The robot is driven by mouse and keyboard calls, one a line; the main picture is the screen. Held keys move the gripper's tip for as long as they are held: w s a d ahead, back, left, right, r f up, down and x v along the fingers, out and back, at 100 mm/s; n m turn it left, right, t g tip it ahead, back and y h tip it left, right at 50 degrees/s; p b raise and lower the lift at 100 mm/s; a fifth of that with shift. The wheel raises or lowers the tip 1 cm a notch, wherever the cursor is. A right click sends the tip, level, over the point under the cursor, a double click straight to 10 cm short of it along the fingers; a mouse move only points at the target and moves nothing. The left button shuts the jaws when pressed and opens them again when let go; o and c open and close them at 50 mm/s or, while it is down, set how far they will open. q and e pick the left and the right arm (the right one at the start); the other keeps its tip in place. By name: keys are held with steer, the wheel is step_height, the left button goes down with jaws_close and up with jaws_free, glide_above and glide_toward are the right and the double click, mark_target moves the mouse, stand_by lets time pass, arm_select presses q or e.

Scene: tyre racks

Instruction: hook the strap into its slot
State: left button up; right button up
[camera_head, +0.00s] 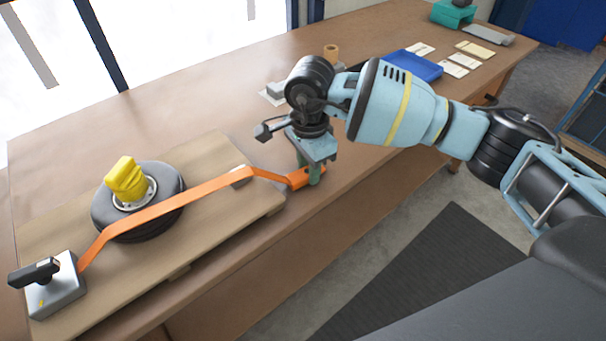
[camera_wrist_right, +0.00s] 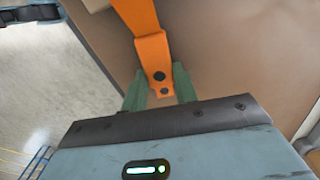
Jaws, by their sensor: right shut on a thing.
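The orange strap (camera_head: 190,197) runs from a grey ratchet block (camera_head: 55,288) at the lower left, across a black tyre (camera_head: 166,205) with a yellow part (camera_head: 126,181) on its hub. Its far end reaches my right gripper (camera_head: 308,178). That gripper's green fingers are shut on the strap's end tab (camera_wrist_right: 158,80), which shows two dark holes in the wrist view. The gripper is beyond the right end of the wooden board. A small grey bracket (camera_head: 241,176) is at the board's right end, partly under the strap; its slot cannot be made out. My left gripper is not in view.
The wooden board (camera_head: 215,215) lies on a long brown bench (camera_head: 200,90). A blue tray (camera_head: 415,66), papers (camera_head: 458,70), a tape roll (camera_head: 331,51) and a green item (camera_head: 453,13) are farther back. The bench's front edge is close to the gripper.

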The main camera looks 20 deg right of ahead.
steer(key=shift+r, duration=0.15)
steer(key=shift+r, duration=0.55)
step_height(320, 180, up, 2)
steer(key=shift+r, duration=0.2)
steer(key=s+a+r+b, duration=0.1)
steer(key=s+a, duration=0.7)
steer(key=s, duration=0.5)
steer(key=shift+s+a, duration=0.2)
steer(key=shift+s, duration=0.15)
steer(key=shift+r, duration=0.1)
